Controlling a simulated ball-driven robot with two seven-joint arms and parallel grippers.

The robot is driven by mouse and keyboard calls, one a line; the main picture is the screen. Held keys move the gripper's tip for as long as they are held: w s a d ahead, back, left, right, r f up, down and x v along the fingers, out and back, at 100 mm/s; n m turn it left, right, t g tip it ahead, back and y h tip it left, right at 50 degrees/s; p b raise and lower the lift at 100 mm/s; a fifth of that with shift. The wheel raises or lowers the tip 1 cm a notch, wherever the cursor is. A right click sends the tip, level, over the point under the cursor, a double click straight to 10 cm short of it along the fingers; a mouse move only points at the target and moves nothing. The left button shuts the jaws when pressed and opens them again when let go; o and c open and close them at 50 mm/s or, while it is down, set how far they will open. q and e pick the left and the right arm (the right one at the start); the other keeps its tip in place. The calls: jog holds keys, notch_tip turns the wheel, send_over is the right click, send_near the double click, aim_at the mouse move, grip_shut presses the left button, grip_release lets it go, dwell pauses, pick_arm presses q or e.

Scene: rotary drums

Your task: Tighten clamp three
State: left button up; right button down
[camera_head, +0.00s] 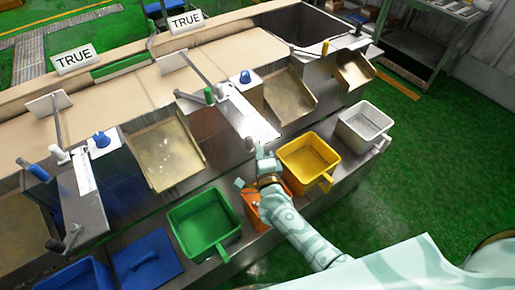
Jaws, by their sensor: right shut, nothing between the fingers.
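My right gripper (262,150) is shut and empty at the middle of the picture. It is by the front end of the metal plate (248,112) on the machine, between the green bin and the yellow bin. A small light-coloured part shows close to its fingertips; I cannot tell whether they touch. Levers with a green grip (209,95), a blue grip (38,170) and a yellow grip (325,47) stand along the machine. I see no number marking clamp three. My left gripper is not in view.
A green bin (173,218), a yellow bin (283,154) and a grey bin (343,128) stand on the front ledge. A blue bin (68,285) and blue lid (146,262) are at lower left. Metal chutes (163,155) slope above them. Green floor is clear at right.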

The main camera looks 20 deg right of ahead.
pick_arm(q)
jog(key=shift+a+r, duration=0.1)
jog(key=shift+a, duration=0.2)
pick_arm(e)
jog(key=shift+a+y, duration=0.3)
jog(key=shift+a, duration=0.4)
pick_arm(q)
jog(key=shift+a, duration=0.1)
pick_arm(e)
jog(key=shift+a+r, duration=0.1)
jog(key=shift+r, duration=0.05)
jog(key=shift+s, duration=0.4)
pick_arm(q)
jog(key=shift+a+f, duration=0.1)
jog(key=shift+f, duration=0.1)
pick_arm(e)
jog(key=s, duration=1.5)
jog(key=shift+s+d+f, duration=0.2)
jog(key=shift+s+d, duration=0.05)
jog(key=shift+d, duration=0.1)
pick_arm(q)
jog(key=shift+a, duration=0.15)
